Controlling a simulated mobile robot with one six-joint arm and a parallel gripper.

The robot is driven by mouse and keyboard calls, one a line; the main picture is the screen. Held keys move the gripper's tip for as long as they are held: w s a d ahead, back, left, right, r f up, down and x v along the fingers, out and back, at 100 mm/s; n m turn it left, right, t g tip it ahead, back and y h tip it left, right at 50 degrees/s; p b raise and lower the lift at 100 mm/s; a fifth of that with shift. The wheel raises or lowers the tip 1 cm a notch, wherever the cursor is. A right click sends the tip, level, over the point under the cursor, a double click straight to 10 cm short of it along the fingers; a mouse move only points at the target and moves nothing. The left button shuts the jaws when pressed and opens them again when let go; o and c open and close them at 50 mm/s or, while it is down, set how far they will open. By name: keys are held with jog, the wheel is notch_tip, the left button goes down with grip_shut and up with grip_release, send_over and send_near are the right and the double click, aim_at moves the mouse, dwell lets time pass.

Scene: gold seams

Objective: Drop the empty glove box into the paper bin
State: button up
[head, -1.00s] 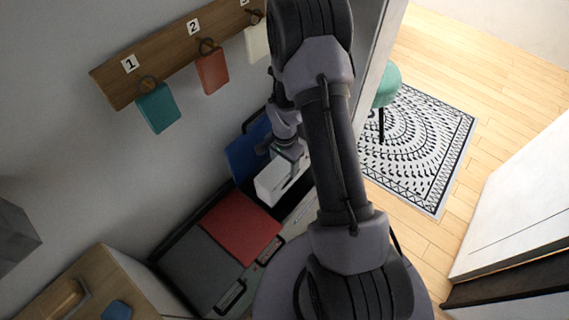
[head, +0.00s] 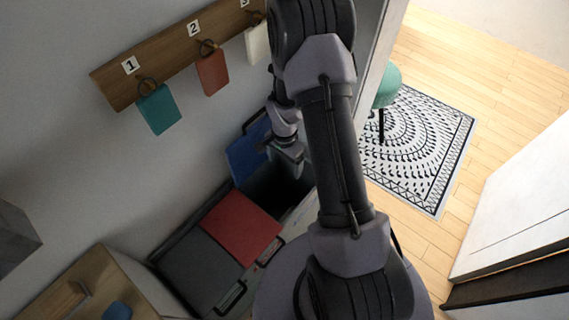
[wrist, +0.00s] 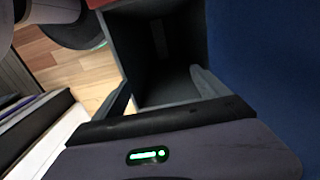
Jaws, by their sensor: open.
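The open bin with the blue lid (head: 243,158) stands against the wall, its lid raised. Its dark opening (head: 270,190) shows below my gripper (head: 288,154). In the wrist view, my gripper (wrist: 163,92) is open and empty, its fingers over the bin's dark inside (wrist: 160,50). The blue lid (wrist: 270,70) fills the right of that view. The white glove box is not visible in either current view; the bottom of the bin is too dark to make out clearly.
A bin with a shut red lid (head: 240,227) and one with a grey lid (head: 205,265) stand beside it. A hook board (head: 165,55) with hanging tags is on the wall above. A wooden cabinet (head: 95,275) is at lower left. Open floor and a rug (head: 425,145) lie right.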

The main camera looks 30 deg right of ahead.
notch_tip(320, 180, up, 16)
jog(key=p, duration=0.5)
jog(key=shift+r, duration=0.15)
